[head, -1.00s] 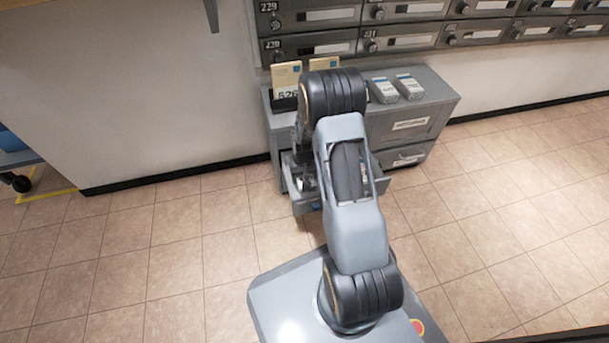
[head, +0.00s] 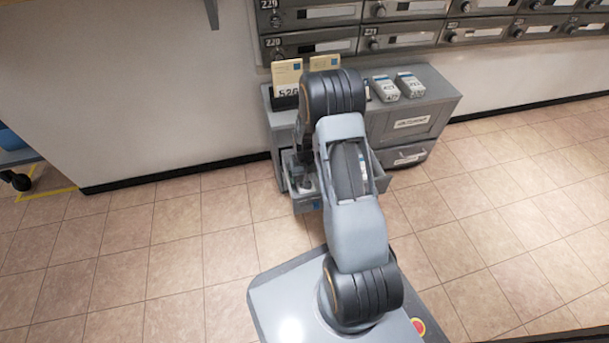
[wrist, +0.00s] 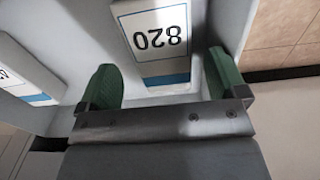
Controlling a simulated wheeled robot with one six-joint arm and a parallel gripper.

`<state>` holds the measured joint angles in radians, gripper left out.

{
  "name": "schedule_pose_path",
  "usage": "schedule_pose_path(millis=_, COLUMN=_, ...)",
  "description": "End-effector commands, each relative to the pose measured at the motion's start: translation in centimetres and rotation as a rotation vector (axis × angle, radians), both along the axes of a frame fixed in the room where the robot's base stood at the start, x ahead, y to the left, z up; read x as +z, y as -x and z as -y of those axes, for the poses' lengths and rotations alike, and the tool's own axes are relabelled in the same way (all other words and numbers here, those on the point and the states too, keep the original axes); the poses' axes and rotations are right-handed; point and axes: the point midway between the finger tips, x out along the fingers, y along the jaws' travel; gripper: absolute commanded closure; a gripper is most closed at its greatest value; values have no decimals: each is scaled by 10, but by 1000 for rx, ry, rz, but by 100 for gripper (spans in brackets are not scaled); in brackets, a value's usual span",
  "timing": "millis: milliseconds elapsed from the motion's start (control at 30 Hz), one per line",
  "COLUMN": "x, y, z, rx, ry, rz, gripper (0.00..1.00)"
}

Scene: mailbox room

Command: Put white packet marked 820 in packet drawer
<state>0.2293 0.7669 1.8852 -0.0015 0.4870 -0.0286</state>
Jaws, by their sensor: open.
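The white packet marked 820 (wrist: 155,35) shows in the wrist view, upside down, with a blue band at its near end. It lies on a pale grey surface that looks like the inside of the open drawer (head: 309,204). My gripper (wrist: 163,76) is open, its green fingers either side of the packet's near end, with gaps showing on both sides. Nothing is held. In the head view my arm hides most of the gripper, and the packet cannot be clearly made out in the drawer.
Another white packet with a blue band (wrist: 25,78) lies at the left in the wrist view. On the grey cabinet (head: 437,92) stand cards (head: 286,75) and two white boxes (head: 410,84). Mailboxes (head: 400,36) line the wall above.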

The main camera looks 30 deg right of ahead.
Motion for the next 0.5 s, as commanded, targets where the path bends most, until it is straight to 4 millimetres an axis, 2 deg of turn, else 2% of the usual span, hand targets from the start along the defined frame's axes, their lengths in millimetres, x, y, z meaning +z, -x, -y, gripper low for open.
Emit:
schedule_pose_path(millis=367, x=1, y=0, z=-3, rx=2, ry=-1, rz=-1, gripper=5)
schedule_pose_path(millis=500, x=13, y=-1, z=-3, rx=2, ry=-2, rz=2, gripper=5)
